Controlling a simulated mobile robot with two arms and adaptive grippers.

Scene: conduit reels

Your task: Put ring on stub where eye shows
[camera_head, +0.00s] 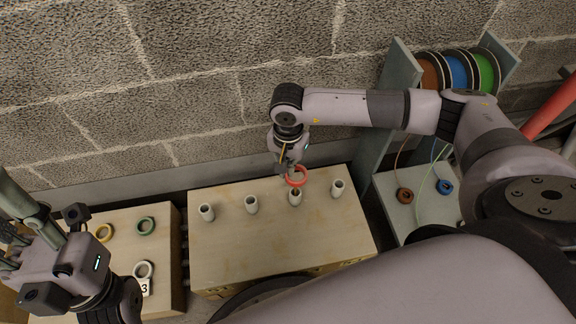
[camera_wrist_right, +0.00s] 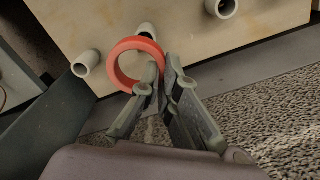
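A red ring (camera_head: 297,185) is pinched at its edge by my right gripper (camera_head: 289,169). In the right wrist view the ring (camera_wrist_right: 114,58) shows between the fingertips (camera_wrist_right: 158,78). In the head view the ring hangs over or just behind the third stub from the left (camera_head: 295,198); I cannot tell its height above it. The other pale stubs (camera_head: 207,212), (camera_head: 251,204), (camera_head: 338,188) stand upright and bare on a wooden box. No eye mark can be made out. My left gripper (camera_head: 14,232) is at the left edge; its finger opening is unclear.
The wooden box (camera_head: 270,250) stands before a block wall. A board at left (camera_head: 115,265) bears a yellow ring (camera_head: 103,240), a green ring (camera_head: 146,233) and a white ring (camera_head: 136,268) by a "3" tag (camera_head: 146,288). Cable reels (camera_head: 455,72) stand at right.

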